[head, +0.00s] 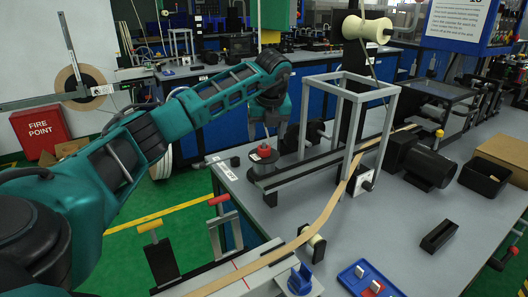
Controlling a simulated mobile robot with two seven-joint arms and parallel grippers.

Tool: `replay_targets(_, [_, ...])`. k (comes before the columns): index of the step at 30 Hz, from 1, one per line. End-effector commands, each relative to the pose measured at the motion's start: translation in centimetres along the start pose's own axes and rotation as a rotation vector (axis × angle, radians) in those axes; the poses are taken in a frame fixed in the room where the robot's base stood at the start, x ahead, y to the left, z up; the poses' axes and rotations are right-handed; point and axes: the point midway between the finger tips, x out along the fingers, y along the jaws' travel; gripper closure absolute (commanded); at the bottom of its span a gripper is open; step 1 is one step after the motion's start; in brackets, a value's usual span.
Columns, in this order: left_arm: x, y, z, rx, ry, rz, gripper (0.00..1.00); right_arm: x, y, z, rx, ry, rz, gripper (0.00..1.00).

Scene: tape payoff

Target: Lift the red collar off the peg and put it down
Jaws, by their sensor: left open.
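The red collar (264,152) sits around a short upright peg on a dark round base at the left end of the grey bench rail. A small pale top shows just above the collar; most of the peg is hidden. My left gripper (267,130) hangs from the teal arm, pointing down directly above the collar. Its jaws are open and nothing is seen held. Whether the fingertips touch the collar is too small to tell. My right gripper is not in view.
A grey square frame (345,80) stands close to the right of the collar. A tan tape strip (325,215) runs across the bench. A black motor (420,160) and black bin (484,180) stand further right. Bare grey bench top (385,225) lies in front of them.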

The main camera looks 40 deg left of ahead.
Motion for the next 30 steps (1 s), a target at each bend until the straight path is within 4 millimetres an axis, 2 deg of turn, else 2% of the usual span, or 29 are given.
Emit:
replay_targets(5, [1.4,0.1,-0.1,0.001,0.002,0.002,0.3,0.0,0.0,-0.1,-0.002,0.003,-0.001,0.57])
replay_targets(13, [5.2,0.2,-0.1,0.001,0.002,0.001,0.3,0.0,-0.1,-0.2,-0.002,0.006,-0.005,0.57])
replay_targets(22, [5.7,0.2,-0.1,0.002,0.0,0.0,0.3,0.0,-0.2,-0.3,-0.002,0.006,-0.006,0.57])
replay_targets(30, [5.7,0.2,-0.1,0.001,0.0,0.0,0.56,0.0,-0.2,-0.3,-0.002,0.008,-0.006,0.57])
